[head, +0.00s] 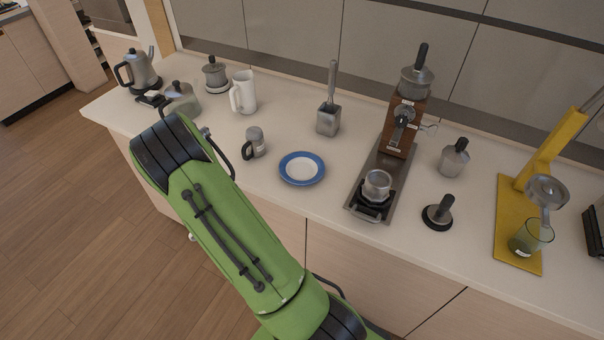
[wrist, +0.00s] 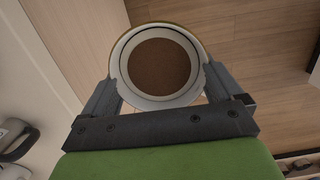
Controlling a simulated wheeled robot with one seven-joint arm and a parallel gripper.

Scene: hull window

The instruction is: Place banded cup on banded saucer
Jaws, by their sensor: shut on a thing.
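The banded saucer (head: 302,168) is a white plate with a broad blue rim. It lies empty on the counter near the front edge, in the middle of the head view. In the wrist view, my gripper (wrist: 160,85) is shut on a round white cup (wrist: 150,103) with a dark ring inside its rim and a brown fill. The cup's outer band is mostly hidden from this angle. Wooden floor shows beyond the cup. In the head view, my green arm hides the gripper and cup.
A small grey mug (head: 255,142) stands left of the saucer. A coffee machine (head: 398,130) with a metal tray stands to its right. A grey utensil holder (head: 328,120) and a white pitcher (head: 244,92) stand behind.

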